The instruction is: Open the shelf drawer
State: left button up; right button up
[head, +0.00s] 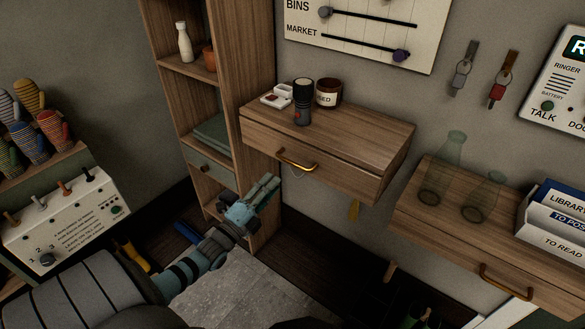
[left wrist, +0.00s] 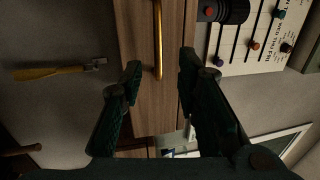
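A wooden wall shelf (head: 345,118) has a drawer front (head: 330,170) with a curved brass handle (head: 295,162). The drawer looks shut. My left gripper (head: 268,188) is in front of and a little below the handle in the head view, its fingers pointing up toward the shelf. In the left wrist view my left gripper (left wrist: 160,65) is open and empty. The brass handle (left wrist: 158,40) runs upright between the lines of its two fingers, with the handle's lower end near fingertip height. Whether the fingers touch the drawer cannot be told. My right gripper is not in view.
A black cylinder (head: 303,102), a brown jar (head: 329,93) and a white tray (head: 276,96) stand on the shelf. A tall shelf unit (head: 262,60) stands close on the left. A second wall shelf (head: 470,235) with glass bottles is at right. A yellow-handled tool (left wrist: 50,72) hangs below.

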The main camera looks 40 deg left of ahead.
aim_at(292, 162)
pick_arm(q)
jog(key=w+b, duration=0.1)
jog(key=w, duration=0.2)
jog(key=w+r+b, duration=0.1)
jog(key=w, duration=0.3)
jog(key=w+b, duration=0.1)
jog(key=w, duration=0.2)
jog(key=shift+w+a+r+b, duration=0.15)
jog(key=shift+a+r+b, duration=0.05)
jog(key=shift+r+b, duration=0.15)
grip_shut()
